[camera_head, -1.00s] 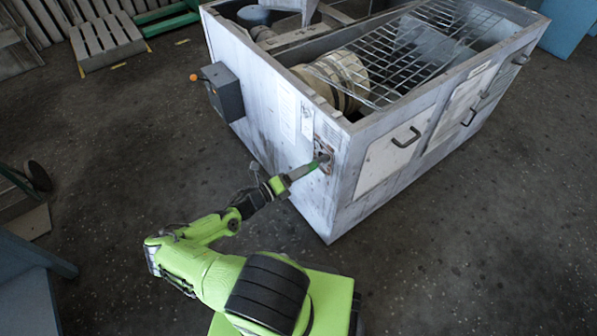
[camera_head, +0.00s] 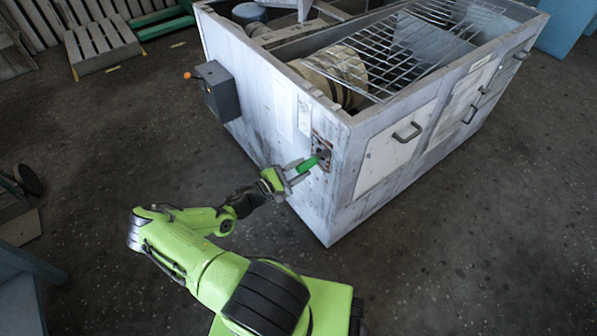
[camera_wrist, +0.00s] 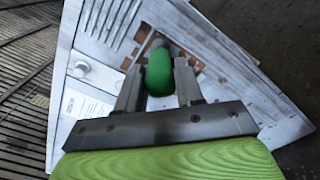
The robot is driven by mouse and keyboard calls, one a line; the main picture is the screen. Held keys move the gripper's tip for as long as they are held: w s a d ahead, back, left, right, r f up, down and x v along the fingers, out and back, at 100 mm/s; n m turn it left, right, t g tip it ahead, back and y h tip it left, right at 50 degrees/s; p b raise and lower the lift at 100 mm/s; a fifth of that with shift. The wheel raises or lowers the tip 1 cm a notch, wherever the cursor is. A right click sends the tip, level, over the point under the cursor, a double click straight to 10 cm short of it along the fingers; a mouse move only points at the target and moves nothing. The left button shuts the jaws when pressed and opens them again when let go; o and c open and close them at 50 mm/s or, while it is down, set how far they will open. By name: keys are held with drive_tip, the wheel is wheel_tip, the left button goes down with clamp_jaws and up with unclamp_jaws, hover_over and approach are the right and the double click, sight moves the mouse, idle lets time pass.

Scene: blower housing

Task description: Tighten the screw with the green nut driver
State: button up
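The green nut driver (camera_head: 306,165) points into a small recessed panel (camera_head: 322,149) on the near corner of the housing's front wall. Its green handle also shows end-on in the wrist view (camera_wrist: 160,76). My gripper (camera_head: 299,170) is at the handle's near end. In the wrist view its two grey fingers (camera_wrist: 160,68) lie on either side of the handle and look spread, with narrow gaps. The screw is hidden behind the driver and the panel's recess.
The large white blower housing (camera_head: 279,150) fills the centre, with a wire grid (camera_head: 400,60) on its open top. A grey box (camera_head: 219,92) with an orange knob sticks out from the front wall. A pallet (camera_head: 97,48) lies at the back left. The floor on the right is clear.

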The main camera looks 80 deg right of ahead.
clamp_jaws()
drive_tip(key=v, duration=1.3)
drive_tip(key=shift+b, duration=0.45)
